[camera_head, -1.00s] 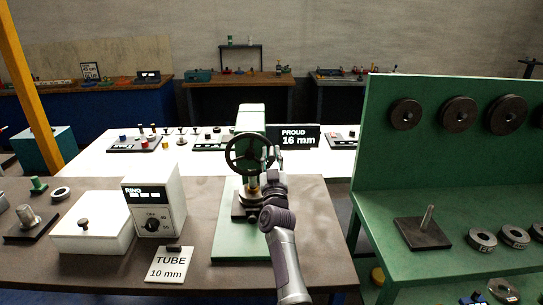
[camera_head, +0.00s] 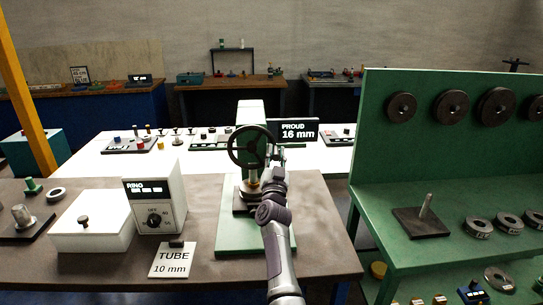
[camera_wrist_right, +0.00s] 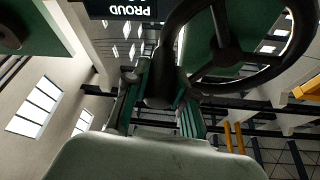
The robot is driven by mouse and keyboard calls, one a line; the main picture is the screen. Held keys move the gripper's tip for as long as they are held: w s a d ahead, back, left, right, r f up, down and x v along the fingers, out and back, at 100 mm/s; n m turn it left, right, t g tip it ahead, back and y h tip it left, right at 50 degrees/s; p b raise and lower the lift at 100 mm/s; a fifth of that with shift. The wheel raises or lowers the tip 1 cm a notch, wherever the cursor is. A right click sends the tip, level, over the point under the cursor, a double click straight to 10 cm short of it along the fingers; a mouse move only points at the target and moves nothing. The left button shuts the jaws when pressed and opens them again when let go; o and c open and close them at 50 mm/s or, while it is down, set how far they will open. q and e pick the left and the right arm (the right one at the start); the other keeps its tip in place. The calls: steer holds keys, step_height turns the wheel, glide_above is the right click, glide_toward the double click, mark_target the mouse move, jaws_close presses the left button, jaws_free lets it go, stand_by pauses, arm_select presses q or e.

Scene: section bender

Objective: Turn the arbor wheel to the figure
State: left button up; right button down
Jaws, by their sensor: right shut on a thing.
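The arbor wheel (camera_head: 233,150) is a dark spoked handwheel on the front of the green arbor press (camera_head: 251,112). My right gripper (camera_head: 277,158) is at the right side of the wheel, shut on it. In the right wrist view my fingers (camera_wrist_right: 162,95) are closed around a dark part of the wheel, whose rim (camera_wrist_right: 302,35) arcs up to the right. Whether that part is the rim or a handle is unclear. A white card (camera_head: 172,262) reads "TUBE 10 mm". My left gripper is out of view.
A white RING box (camera_head: 155,197) with a dial and a lidded white box (camera_head: 91,222) stand left of the press. A green rack (camera_head: 450,155) with dark discs stands close on the right. The brown bench (camera_head: 318,225) is clear right of the press.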

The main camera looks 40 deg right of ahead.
steer(key=shift+f+m, duration=0.4)
steer(key=shift+m, duration=0.1)
steer(key=shift+w+a+f+m+g+h, duration=0.1)
steer(key=shift+f+m+g+h, duration=0.2)
steer(key=shift+m+g, duration=0.35)
steer(key=shift+f+m, duration=0.15)
steer(key=shift+m, duration=0.5)
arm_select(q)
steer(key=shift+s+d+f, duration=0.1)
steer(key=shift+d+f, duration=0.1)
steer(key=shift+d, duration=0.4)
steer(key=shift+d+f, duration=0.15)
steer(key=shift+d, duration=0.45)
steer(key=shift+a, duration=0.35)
arm_select(e)
steer(key=shift+f, duration=0.1)
steer(key=c, duration=1)
jaws_free()
steer(key=shift+o, duration=0.2)
steer(key=shift+r, duration=0.3)
step_height(320, 180, up, 9)
steer(key=shift+r, duration=0.2)
